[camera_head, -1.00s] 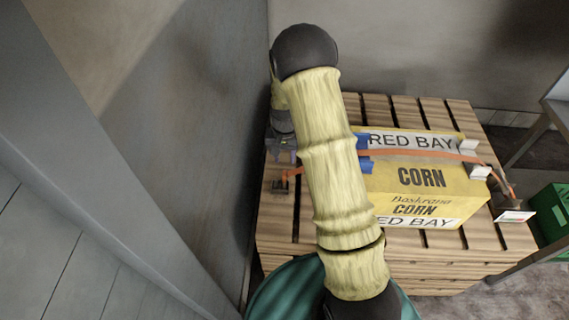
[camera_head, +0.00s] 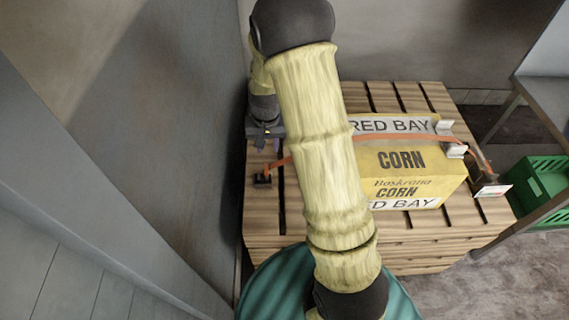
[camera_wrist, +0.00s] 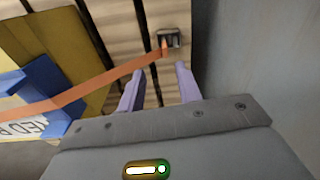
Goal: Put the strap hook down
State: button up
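The strap hook (camera_head: 262,180) is a small dark metal piece at the left end of the orange strap (camera_head: 278,163). It rests on the left part of the wooden pallet (camera_head: 262,220). In the wrist view the hook (camera_wrist: 168,40) lies on the slats just beyond my fingertips, with the strap running left from it. My gripper (camera_wrist: 160,72) has its two purple fingers apart with nothing between them. In the head view my gripper (camera_head: 264,133) is behind the hook, near the grey wall, partly hidden by my arm. The strap crosses the yellow corn box (camera_head: 405,160).
Grey walls stand close on the left (camera_head: 170,130) and behind the pallet. Another strap end with a white label (camera_head: 493,190) is at the right. A green crate (camera_head: 541,180) and a metal table (camera_head: 545,90) stand further right.

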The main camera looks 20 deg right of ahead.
jog(key=s+r+n+t, duration=0.1)
jog(key=s+r, duration=0.4)
jog(key=s, duration=0.3)
jog(key=s+r+n+t, duration=0.1)
jog(key=s+r, duration=0.4)
jog(key=s, duration=0.4)
jog(key=shift+r+n, duration=0.35)
jog(key=shift+n, duration=0.05)
jog(key=p+v, duration=0.3)
jog(key=shift+w+r+p, duration=0.3)
jog(key=shift+w+r, duration=0.05)
jog(key=shift+w, duration=0.05)
dwell(0.6)
